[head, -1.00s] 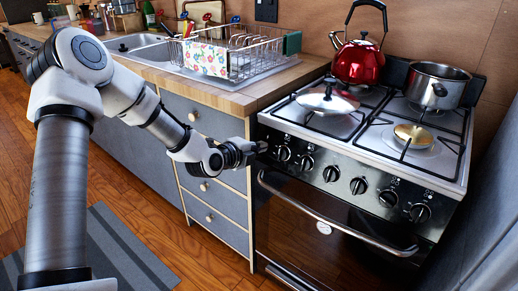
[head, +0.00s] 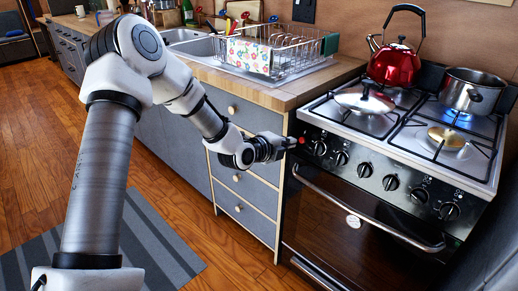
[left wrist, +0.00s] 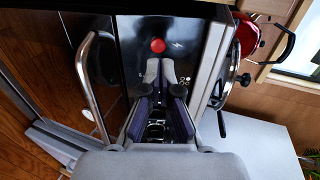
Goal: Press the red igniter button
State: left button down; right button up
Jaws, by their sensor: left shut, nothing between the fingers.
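The red igniter button (head: 301,140) shows at the upper left end of the stove's black front panel, just beyond my left fingertips. It also shows in the left wrist view as a round red button (left wrist: 158,45), directly ahead of the fingertips and uncovered. My left gripper (head: 290,143) is shut and empty, pointing at the panel. In the left wrist view its fingertips (left wrist: 160,64) look close to the button, with a small strip of panel between them. I cannot tell any contact. My right gripper is not in view.
Several black knobs (head: 391,182) line the panel, with the oven handle (head: 370,213) below. On the stove stand a red kettle (head: 394,65), a lidded pan (head: 364,100) and a steel pot (head: 472,90). A blue glow shows beneath the pot. A drawer cabinet (head: 245,185) stands left of the stove.

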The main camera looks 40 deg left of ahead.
pick_arm(q)
jog(key=p+v, duration=0.3)
jog(key=v, duration=0.5)
jog(key=shift+s, duration=0.2)
jog(key=shift+a, duration=0.15)
